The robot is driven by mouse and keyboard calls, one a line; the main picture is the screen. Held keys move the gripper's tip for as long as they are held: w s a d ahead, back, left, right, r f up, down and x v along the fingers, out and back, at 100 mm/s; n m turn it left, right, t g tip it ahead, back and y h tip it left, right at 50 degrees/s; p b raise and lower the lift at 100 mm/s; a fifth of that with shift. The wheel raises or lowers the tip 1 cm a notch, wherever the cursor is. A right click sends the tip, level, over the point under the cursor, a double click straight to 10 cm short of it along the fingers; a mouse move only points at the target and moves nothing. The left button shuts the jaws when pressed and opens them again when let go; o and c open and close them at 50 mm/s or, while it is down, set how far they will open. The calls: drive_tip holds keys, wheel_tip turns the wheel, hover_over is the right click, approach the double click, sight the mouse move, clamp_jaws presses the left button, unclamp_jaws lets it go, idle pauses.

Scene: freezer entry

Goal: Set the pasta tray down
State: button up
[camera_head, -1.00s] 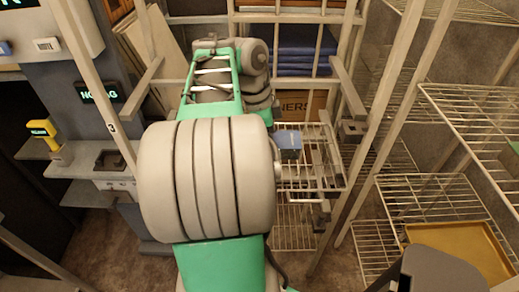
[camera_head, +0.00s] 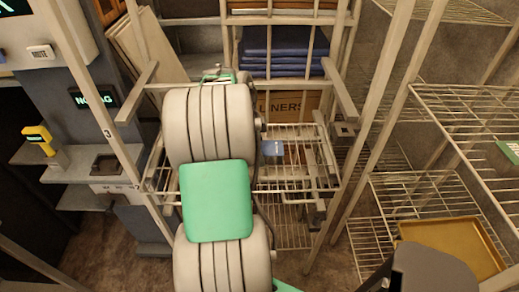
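I cannot make out a pasta tray with food in it in the head view. A flat golden-brown tray (camera_head: 450,248) with a raised rim lies on a low wire shelf at the lower right; it looks empty, and a dark grey rounded part covers its lower left corner. I cannot tell whether it is the tray of the task. My grey and green arm fills the middle of the view and reaches away toward the back.
A wire rack (camera_head: 290,187) stands behind my arm, with a small blue-grey piece (camera_head: 273,148), a cardboard box (camera_head: 290,104) and folded blue cloths (camera_head: 285,50). Wire shelves (camera_head: 470,110) line the right. Left are posts and a yellow handheld device (camera_head: 38,135).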

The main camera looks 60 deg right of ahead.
drive_tip(key=o, duration=1.7)
drive_tip(key=shift+o, duration=0.2)
drive_tip(key=p+v, duration=0.2)
drive_tip(key=v, duration=1)
drive_tip(key=w+a+r+n+t+h, duration=0.1)
drive_tip(key=w+a+r+n, duration=0.1)
drive_tip(key=w+a+n, duration=0.65)
drive_tip(key=w+a+n+t, duration=0.25)
drive_tip(key=a+n, duration=0.35)
drive_tip(key=a, duration=0.3)
drive_tip(key=w+a+n+t, duration=0.1)
drive_tip(key=w+a+n, duration=0.2)
drive_tip(key=a+n, duration=0.45)
drive_tip(key=s+a+f+n+t+y, duration=0.1)
drive_tip(key=a+n, duration=0.3)
drive_tip(key=a, duration=0.4)
drive_tip(key=s+a+f+n+t+y, duration=0.1)
drive_tip(key=s+a+f+n, duration=0.1)
drive_tip(key=a, duration=0.6)
drive_tip(key=f+n, duration=0.1)
drive_tip(key=n, duration=0.1)
drive_tip(key=shift+a+n+b, duration=0.15)
drive_tip(key=shift+n+b, duration=0.15)
drive_tip(key=shift+n, duration=0.1)
